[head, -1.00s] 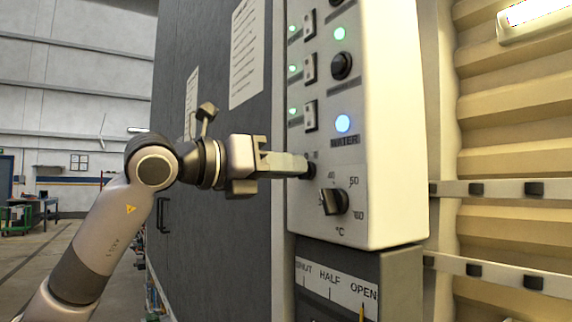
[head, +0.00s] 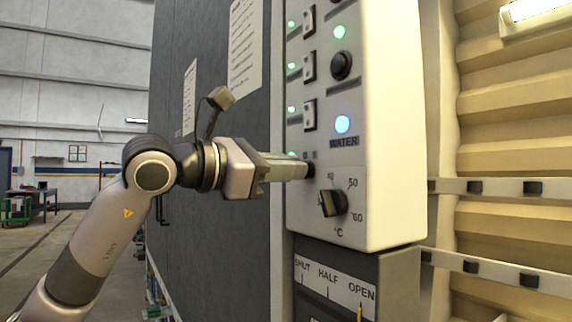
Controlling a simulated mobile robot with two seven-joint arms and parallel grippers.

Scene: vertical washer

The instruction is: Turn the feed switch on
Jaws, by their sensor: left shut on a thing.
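A pale control panel (head: 385,130) fills the middle of the head view, with switches, lit green lamps and a blue lamp (head: 343,124) labelled WATER. My left gripper (head: 300,168) reaches in from the left and is shut on a small dark knob (head: 310,170) at the panel's lower left edge. The fingers hide most of this knob. Small markings show just above it, too small to read fully. I cannot tell which control is the feed switch. My right gripper is not in view.
A temperature dial (head: 333,203) sits just below and right of my left gripper. Below the panel is a SHUT, HALF, OPEN scale (head: 335,283). A dark door (head: 215,230) stands behind my arm. Barred rails (head: 490,187) run at the right.

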